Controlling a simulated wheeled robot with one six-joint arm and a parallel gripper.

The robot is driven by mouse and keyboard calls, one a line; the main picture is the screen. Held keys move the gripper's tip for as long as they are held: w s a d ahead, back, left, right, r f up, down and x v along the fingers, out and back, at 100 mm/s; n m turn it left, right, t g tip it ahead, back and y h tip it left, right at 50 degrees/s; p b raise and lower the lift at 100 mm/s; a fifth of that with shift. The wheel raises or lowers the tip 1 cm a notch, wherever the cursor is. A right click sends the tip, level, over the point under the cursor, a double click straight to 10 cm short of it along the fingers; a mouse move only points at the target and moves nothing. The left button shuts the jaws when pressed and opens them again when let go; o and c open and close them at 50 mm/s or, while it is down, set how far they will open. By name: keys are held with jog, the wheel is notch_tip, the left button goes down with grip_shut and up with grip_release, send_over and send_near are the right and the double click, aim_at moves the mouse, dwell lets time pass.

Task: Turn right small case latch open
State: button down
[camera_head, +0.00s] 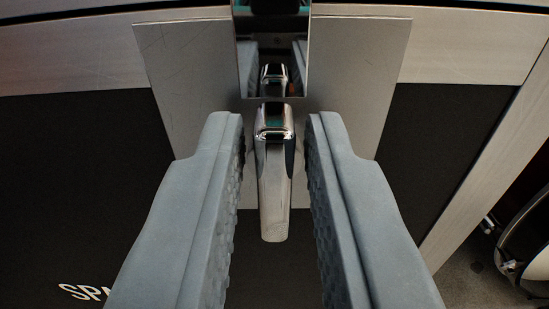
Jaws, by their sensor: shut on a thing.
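A chrome case latch (273,195) is at the middle of the view. Its rounded lever hangs straight down, lined up with the plate. The upper chrome part of the latch (272,60) sits above the lever and mirrors my fingers. The contact faces are partly hidden by the fingers' angle. Only this one latch shows.
A flat metal backing plate (190,80) lies behind the latch. The case (440,130) has a black face with pale metal edging and white lettering (85,291) at lower left. A drum (530,245) stands beyond the case's right edge.

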jog(key=m, duration=0.4)
jog(key=shift+d+m, duration=0.3)
jog(key=shift+m, duration=0.1)
jog(key=shift+d+f+m, duration=0.15)
jog(key=shift+f+m, duration=0.1)
jog(key=shift+m, duration=1.9)
jog(key=shift+d+f+m, duration=0.1)
jog(key=shift+f+m, duration=0.1)
jog(key=shift+m, duration=1.9)
jog(key=shift+d+f+m, duration=0.15)
jog(key=shift+f+m, duration=0.1)
jog(key=shift+m, duration=1.9)
jog(key=c, duration=1.5)
grip_release()
